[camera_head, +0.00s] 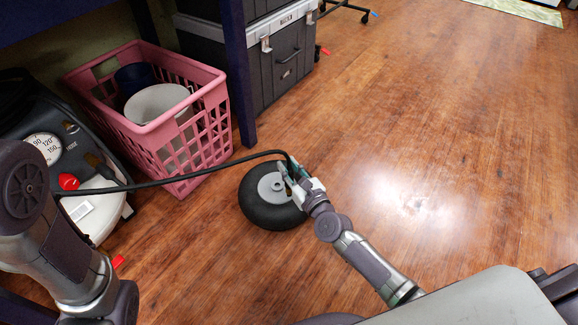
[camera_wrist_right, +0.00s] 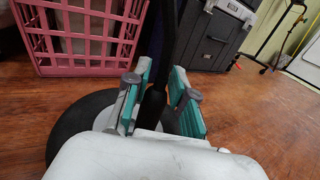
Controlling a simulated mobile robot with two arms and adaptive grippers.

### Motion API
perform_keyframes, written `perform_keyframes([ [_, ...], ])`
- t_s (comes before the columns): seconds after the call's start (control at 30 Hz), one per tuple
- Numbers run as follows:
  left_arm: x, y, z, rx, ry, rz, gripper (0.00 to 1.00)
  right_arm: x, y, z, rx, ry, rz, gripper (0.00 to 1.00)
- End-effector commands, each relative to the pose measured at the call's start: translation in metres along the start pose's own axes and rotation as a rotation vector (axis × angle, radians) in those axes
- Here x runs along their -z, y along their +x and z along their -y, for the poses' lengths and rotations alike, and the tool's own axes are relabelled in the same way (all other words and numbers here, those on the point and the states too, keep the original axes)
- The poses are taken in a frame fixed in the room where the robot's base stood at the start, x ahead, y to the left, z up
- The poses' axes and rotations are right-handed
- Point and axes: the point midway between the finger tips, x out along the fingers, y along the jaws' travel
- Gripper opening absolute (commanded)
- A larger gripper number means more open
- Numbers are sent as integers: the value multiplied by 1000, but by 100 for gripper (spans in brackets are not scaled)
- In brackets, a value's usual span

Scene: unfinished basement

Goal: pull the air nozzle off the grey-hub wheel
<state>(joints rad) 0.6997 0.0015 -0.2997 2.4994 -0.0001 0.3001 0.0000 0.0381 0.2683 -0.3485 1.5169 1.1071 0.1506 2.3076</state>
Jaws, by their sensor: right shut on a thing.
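The grey-hub wheel (camera_head: 258,211) lies on the wood floor, with a black tire and a light grey hub (camera_head: 268,186). In the right wrist view its dark tire (camera_wrist_right: 66,132) shows behind my gripper. My right gripper (camera_head: 290,172) is at the hub's upper right side, its teal-padded fingers shut on the black air nozzle (camera_wrist_right: 154,104). A black hose (camera_head: 190,180) runs from the nozzle leftward to the compressor. The nozzle's tip is hidden by the gripper, so I cannot tell whether it touches the valve. My left gripper is out of view.
The compressor (camera_head: 95,206) with its gauge stands at the left. A pink basket (camera_head: 175,150) holding a white bucket (camera_head: 158,103) is behind the wheel. A dark blue post (camera_head: 238,75) and a grey toolbox (camera_head: 282,65) stand behind. The floor at the right is clear.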

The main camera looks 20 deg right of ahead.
Motion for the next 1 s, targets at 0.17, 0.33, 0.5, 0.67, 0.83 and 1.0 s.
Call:
perform_keyframes([
  [0.17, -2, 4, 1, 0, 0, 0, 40, -10, 1, 0, 2, 1, 10, 0],
  [0.33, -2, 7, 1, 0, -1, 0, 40, -13, 1, 0, 2, 1, 10, 0],
  [0.5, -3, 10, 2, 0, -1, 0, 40, -16, 1, 0, 2, 1, 8, 0],
  [0.67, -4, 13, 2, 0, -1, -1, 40, -19, 1, 0, 2, 1, 8, 0],
  [0.83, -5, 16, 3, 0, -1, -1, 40, -22, 1, 0, 2, 0, 7, 0],
  [1.0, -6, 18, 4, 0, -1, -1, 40, -25, 1, 0, 2, 0, 7, 0],
])
